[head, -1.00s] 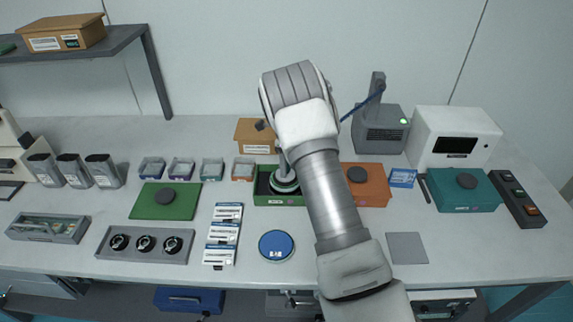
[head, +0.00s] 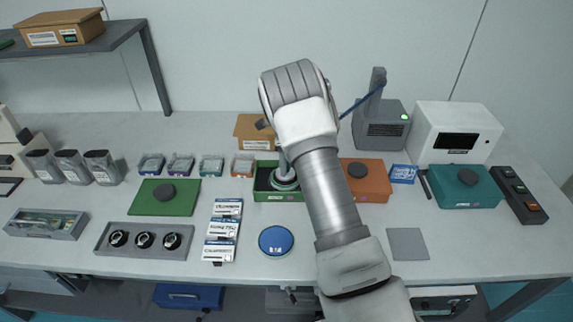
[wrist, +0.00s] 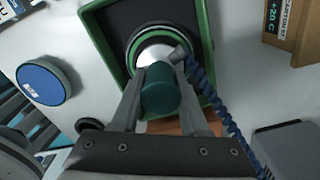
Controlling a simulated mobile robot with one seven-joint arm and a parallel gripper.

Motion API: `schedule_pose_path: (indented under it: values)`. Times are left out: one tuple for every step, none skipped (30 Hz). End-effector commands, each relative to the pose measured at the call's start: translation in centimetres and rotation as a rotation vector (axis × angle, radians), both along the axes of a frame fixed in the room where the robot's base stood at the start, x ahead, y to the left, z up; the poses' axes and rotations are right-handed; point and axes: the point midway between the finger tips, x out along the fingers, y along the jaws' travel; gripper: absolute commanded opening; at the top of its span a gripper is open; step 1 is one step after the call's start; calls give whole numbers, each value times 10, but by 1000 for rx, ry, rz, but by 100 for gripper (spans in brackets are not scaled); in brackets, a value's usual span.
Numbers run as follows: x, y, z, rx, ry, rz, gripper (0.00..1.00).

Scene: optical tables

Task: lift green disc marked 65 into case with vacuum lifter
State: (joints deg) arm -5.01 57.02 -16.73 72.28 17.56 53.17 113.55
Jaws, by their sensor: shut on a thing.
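My gripper (wrist: 160,80) is shut on the green handle of the vacuum lifter (wrist: 160,95); a blue coiled hose runs off it. In the head view my arm hides the gripper, and only the lifter's lower part (head: 281,160) shows. Under its pale cup is the green-rimmed disc (wrist: 133,46), also in the head view (head: 284,184). No number on it is readable. The disc is within the outline of the open green case (wrist: 97,42), which stands on the table (head: 262,200). I cannot tell whether the disc touches the case floor.
A green lid with a dark knob (head: 183,208) lies to the left. A blue round item (head: 276,241) is in front. An orange case (head: 372,190) is close on the right, a cardboard box (head: 250,128) behind. A grey square pad (head: 407,244) lies front right.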

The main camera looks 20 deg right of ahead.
Motion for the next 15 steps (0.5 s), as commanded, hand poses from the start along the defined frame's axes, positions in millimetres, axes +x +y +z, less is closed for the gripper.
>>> schedule_pose_path:
  values:
    - [1,0,0,0,-2,0,0]
    - [1,0,0,0,-2,0,0]
    - [1,0,-1,0,-2,0,0]
    - [1,0,-1,0,-2,0,0]
    - [1,0,-1,0,-2,0,0]
    - [1,0,-2,0,-2,0,0]
    - [1,0,-2,0,-2,0,0]
    - [1,0,-2,0,-2,0,0]
    - [1,0,-3,0,-2,0,0]
    - [1,0,-3,0,-2,0,0]
    - [1,0,-3,0,-2,0,0]
    - [1,0,-4,0,-2,0,0]
    - [1,0,-4,0,-2,0,0]
    - [1,0,-4,0,-2,0,0]
    - [1,0,-5,0,-2,0,0]
